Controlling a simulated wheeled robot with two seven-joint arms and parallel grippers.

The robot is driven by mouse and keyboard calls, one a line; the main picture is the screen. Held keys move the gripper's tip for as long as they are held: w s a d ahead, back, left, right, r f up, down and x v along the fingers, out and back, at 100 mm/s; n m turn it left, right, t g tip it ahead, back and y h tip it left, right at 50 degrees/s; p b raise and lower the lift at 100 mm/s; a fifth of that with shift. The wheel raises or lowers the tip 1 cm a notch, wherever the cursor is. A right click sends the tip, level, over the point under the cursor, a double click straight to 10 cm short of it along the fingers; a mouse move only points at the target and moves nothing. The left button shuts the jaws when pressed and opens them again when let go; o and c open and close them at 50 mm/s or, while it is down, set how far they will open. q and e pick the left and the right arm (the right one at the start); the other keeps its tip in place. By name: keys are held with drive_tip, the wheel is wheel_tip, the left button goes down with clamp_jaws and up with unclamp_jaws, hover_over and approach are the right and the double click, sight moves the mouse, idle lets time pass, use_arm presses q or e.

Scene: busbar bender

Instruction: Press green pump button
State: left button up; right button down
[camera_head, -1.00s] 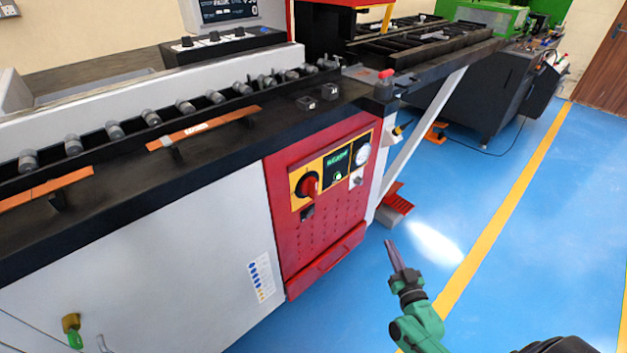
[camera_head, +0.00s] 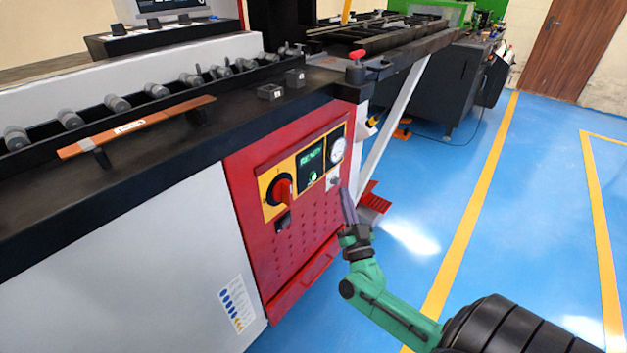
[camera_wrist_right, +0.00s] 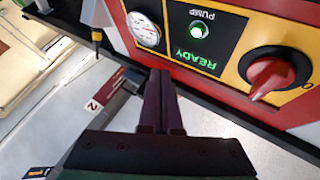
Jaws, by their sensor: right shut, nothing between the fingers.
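The green pump button (camera_head: 312,177) is a small round lit button on the dark panel below the "READY" display, on the red front of the machine. In the right wrist view the button (camera_wrist_right: 198,31) shows beside the word "PUMP". My right gripper (camera_head: 346,190) is shut and empty, just right of and below the control panel in the head view. In the wrist view its fingertips (camera_wrist_right: 160,72) are together, below the panel's edge and apart from the button. My left gripper is not in view.
A red rotary switch (camera_head: 281,190) sits left of the button, and a round gauge (camera_head: 337,150) right of it. A red-topped knob (camera_head: 356,55) stands on the machine's corner. Blue floor (camera_head: 420,190) is clear to the right.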

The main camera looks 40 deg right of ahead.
sight(313, 176)
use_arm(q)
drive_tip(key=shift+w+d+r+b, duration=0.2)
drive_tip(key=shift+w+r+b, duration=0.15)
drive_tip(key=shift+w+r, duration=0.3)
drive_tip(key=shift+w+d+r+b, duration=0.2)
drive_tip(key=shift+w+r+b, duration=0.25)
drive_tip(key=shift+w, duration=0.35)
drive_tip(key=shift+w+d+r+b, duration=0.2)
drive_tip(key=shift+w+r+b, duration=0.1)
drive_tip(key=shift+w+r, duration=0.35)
use_arm(e)
drive_tip(key=w+a, duration=0.2)
drive_tip(key=w, duration=0.4)
drive_tip(key=shift+w, duration=0.25)
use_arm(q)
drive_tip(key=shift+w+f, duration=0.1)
use_arm(e)
drive_tip(key=shift+w, duration=0.1)
drive_tip(key=shift+w+a, duration=0.1)
drive_tip(key=shift+w, duration=0.2)
drive_tip(key=shift+w+a, duration=0.1)
drive_tip(key=shift+w, duration=0.3)
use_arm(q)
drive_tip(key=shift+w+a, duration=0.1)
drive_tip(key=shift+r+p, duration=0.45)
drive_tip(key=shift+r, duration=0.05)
use_arm(e)
drive_tip(key=shift+s+d, duration=0.25)
drive_tip(key=shift+s, duration=0.55)
